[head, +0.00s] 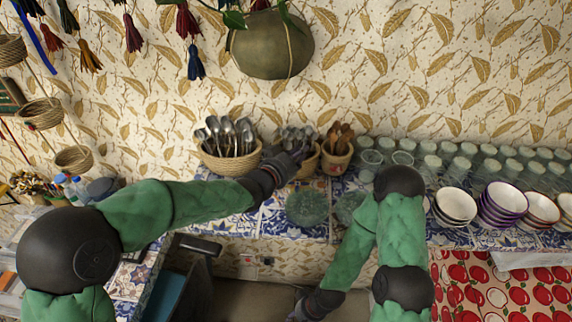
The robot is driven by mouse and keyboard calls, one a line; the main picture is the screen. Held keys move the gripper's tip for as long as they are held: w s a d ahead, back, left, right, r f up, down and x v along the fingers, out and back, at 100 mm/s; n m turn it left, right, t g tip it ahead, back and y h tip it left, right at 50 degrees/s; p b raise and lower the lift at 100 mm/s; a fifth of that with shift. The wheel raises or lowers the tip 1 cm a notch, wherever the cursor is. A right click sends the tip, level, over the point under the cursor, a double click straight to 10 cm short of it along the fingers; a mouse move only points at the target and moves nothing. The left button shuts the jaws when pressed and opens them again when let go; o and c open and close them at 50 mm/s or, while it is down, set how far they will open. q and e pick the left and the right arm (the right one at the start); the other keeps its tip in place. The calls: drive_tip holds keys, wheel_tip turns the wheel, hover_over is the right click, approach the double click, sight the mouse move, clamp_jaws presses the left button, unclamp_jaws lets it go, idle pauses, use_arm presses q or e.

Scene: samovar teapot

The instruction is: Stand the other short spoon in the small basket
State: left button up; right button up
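Three woven baskets stand in a row against the wall on the tiled counter. The widest basket (231,164) holds several metal spoons (232,130). The middle basket (311,167) holds several more metal utensils (301,133); its front left is hidden by my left gripper. The small basket (336,162) at the right holds several wooden spoons (339,134). My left gripper (290,160) is at the middle basket's front left; its fingers are too small and dark to tell open from shut, and I see no spoon clearly in it. My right gripper (300,310) is low at the bottom edge, away from the baskets.
Green glass plates (307,206) lie on the counter in front of the baskets. Many glasses (485,158) stand in rows at the right, with stacked bowls (455,205) in front. A round green pot (270,45) hangs above. My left forearm crosses in front of the widest basket.

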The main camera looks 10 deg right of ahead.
use_arm(q)
drive_tip(key=v, duration=1.1)
drive_tip(key=shift+s, duration=0.2)
drive_tip(key=shift+a+r, duration=0.1)
idle(0.5)
